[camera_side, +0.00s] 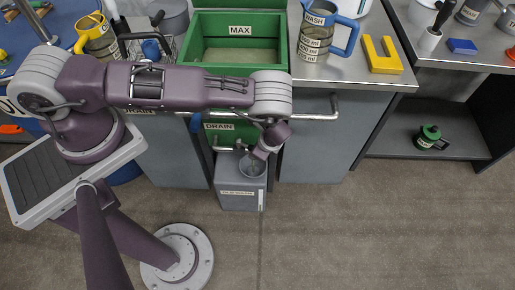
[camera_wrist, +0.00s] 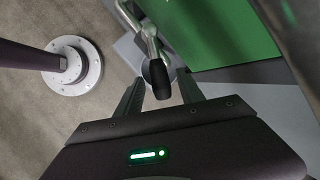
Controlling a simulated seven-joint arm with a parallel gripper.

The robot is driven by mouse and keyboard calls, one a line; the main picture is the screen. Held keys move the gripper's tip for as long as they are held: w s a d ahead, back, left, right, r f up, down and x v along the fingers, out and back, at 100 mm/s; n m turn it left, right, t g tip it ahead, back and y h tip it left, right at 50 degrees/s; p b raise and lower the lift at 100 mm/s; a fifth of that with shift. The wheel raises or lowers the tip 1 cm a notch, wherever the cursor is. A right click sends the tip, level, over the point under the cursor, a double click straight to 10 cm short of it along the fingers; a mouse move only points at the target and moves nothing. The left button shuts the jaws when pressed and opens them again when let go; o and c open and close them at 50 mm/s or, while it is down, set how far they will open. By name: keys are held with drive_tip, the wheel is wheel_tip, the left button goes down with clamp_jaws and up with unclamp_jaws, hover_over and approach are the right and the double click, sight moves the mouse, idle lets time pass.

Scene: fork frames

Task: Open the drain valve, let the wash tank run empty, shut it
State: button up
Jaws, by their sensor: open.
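The green wash tank (camera_side: 284,40), marked MAX, is set into the steel counter. Its lower green front carries a DRAIN label (camera_side: 218,126); the green wall also shows in the wrist view (camera_wrist: 225,30). My gripper (camera_side: 252,160) is low in front of this wall, above a grey container. In the wrist view my gripper (camera_wrist: 160,92) is open, with a black-gripped metal lever (camera_wrist: 159,78) between or just beyond its fingers. I cannot tell whether they touch it. I take this lever for the drain valve. The side view mostly hides it, and I cannot tell the water level.
The grey container (camera_side: 228,201) stands on the floor directly below my gripper. A steel rail (camera_side: 318,116) runs along the counter front. A WASH jug (camera_side: 311,45) and a yellow U-shaped block (camera_side: 382,63) stand to the right. The floor at right is clear.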

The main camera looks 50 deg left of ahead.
drive_tip(key=v, duration=0.7)
drive_tip(key=shift+a, duration=0.1)
drive_tip(key=shift+c, duration=0.5)
drive_tip(key=a+m+t, duration=0.1)
drive_tip(key=m, duration=0.1)
drive_tip(key=a+r+m+t, duration=0.1)
drive_tip(key=a+m, duration=0.1)
drive_tip(key=m, duration=0.1)
drive_tip(key=a+r+m+t, duration=0.1)
drive_tip(key=m, duration=0.2)
drive_tip(key=shift+a+r+y, duration=0.25)
drive_tip(key=shift+a+y, duration=0.05)
clamp_jaws()
drive_tip(key=s+d+r+m+h, duration=0.1)
drive_tip(key=s+d+m+h, duration=0.3)
drive_tip(key=s+m, duration=0.6)
drive_tip(key=w+a+f, duration=0.2)
drive_tip(key=w+f, duration=0.5)
drive_tip(key=f, duration=0.2)
drive_tip(key=shift+a+h, duration=0.3)
